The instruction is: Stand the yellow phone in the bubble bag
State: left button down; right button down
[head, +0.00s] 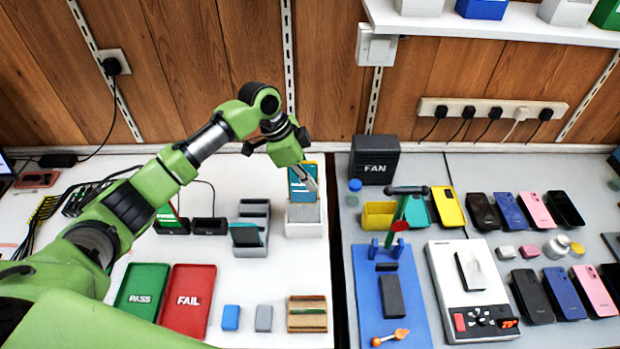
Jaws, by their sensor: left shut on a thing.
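My left gripper (311,184) is shut on an upright phone with a teal screen and a yellow-orange edge, which I take to be the yellow phone (298,186). The phone is right behind the fingers, which cover part of it. Its lower end meets the top of a pale grey open-topped holder, seemingly the bubble bag (304,229); I cannot tell how deep it sits. My right gripper is not in view.
Left of the bag stand dark grey holders (255,208), one with a phone. Green PASS (143,290) and red FAIL (187,300) trays lie in front.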

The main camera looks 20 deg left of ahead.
aim_at(315, 202)
pick_arm(q)
jog(key=shift+f, duration=0.1)
jog(key=shift+f, duration=0.5)
dwell(0.4)
jog(key=shift+f, duration=0.1)
jog(key=shift+f+b, duration=1.1)
jog(key=shift+f, duration=1.2)
jog(key=shift+f, duration=0.1)
